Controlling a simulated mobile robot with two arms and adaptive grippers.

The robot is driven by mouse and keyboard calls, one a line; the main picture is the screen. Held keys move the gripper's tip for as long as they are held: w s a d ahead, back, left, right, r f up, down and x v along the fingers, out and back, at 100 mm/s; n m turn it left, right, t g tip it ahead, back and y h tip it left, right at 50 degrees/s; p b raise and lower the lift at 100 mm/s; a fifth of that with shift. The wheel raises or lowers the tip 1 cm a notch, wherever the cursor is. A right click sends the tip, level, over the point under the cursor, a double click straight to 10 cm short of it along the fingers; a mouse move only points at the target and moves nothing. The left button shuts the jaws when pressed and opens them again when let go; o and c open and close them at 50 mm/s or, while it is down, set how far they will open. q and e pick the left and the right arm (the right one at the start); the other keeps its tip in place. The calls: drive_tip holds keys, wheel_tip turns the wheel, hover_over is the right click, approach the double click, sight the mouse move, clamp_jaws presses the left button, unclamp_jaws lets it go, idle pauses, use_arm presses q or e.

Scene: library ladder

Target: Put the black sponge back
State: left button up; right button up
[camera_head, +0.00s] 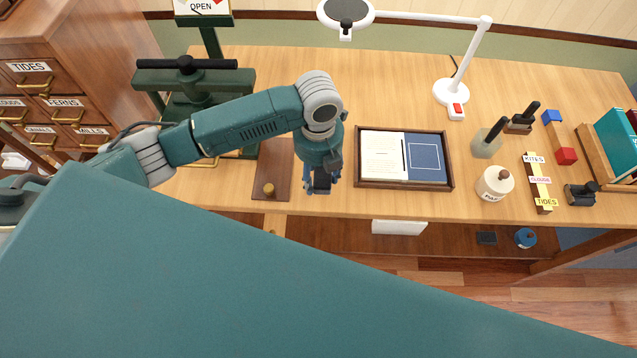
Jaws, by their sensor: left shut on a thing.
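My left gripper (320,188) hangs down near the front of the desk, between a brown board and the framed tray. It is shut on a small dark block that looks like the black sponge (322,181). The fingers and wrist hide part of the block. I cannot tell how far it is above the desk. A flat dark piece (487,238) lies on the shelf under the desk; I cannot tell what it is. My right gripper is not in view.
The brown board (276,160) carries a brass knob (268,189). The framed tray (450,170) holds a page and a blue card. The paste jar (495,183), stamps and label strip (538,185) crowd the right. A blue jar (525,238) stands on the shelf. The desk's back middle is clear.

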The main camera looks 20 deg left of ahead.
sight(319, 174)
use_arm(q)
drive_tip(key=shift+f, duration=0.9)
wheel_tip(319, 174, down, 4)
drive_tip(key=shift+f+p, duration=0.1)
drive_tip(key=shift+p, duration=0.25)
drive_tip(key=shift+f, duration=0.3)
drive_tip(key=o, duration=1)
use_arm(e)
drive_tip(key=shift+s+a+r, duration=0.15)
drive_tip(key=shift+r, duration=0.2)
use_arm(q)
drive_tip(key=shift+r, duration=0.15)
wheel_tip(319, 174, up, 12)
drive_tip(key=shift+r+b, duration=0.1)
drive_tip(key=shift+b, duration=0.7)
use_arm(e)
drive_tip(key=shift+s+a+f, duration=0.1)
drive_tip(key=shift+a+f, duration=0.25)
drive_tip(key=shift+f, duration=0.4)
